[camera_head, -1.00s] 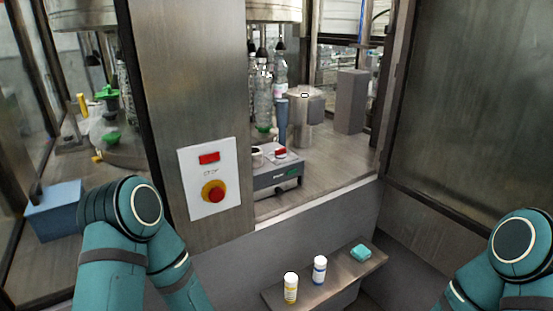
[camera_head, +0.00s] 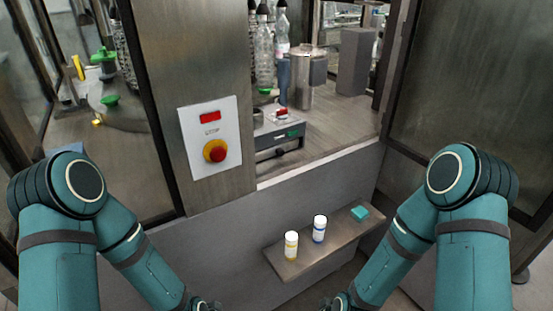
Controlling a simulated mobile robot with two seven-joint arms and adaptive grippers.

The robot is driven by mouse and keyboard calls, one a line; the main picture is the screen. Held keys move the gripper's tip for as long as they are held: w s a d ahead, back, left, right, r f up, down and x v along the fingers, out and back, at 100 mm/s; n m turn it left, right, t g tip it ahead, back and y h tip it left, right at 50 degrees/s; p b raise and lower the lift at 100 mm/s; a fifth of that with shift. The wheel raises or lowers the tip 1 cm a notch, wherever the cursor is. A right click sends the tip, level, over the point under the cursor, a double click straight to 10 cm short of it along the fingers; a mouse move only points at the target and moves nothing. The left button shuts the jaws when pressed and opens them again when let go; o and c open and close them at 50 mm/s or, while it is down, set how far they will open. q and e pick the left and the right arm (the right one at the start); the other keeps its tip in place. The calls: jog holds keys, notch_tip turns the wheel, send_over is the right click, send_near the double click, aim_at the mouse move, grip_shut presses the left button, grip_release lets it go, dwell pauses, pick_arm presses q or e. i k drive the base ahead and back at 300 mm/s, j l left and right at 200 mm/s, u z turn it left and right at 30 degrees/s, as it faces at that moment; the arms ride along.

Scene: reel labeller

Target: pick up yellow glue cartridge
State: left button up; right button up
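The yellow glue cartridge (camera_head: 291,246) is a small white-capped cylinder with a yellow label. It stands upright near the left end of a narrow metal shelf (camera_head: 290,268). Only small dark parts of my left gripper (camera_head: 207,305) show at the bottom edge, left of and below the cartridge. Only a small part of my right gripper (camera_head: 338,303) shows at the bottom edge, right of and below the cartridge. Both are apart from it. The fingers are mostly cut off by the frame, so their opening does not show.
A similar blue-labelled cartridge (camera_head: 319,229) stands upright just right of the yellow one. A teal block (camera_head: 360,213) lies at the shelf's right end. A panel with a red emergency button (camera_head: 215,151) is on the machine's post. The machine wall (camera_head: 235,232) rises behind the shelf.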

aim_at(291, 237)
jog(key=i+l+u, duration=0.2)
jog(key=l+u, duration=0.15)
jog(key=u, duration=0.15)
jog(key=i+l+u, duration=0.1)
jog(key=l+u, duration=0.7)
jog(key=u, duration=0.15)
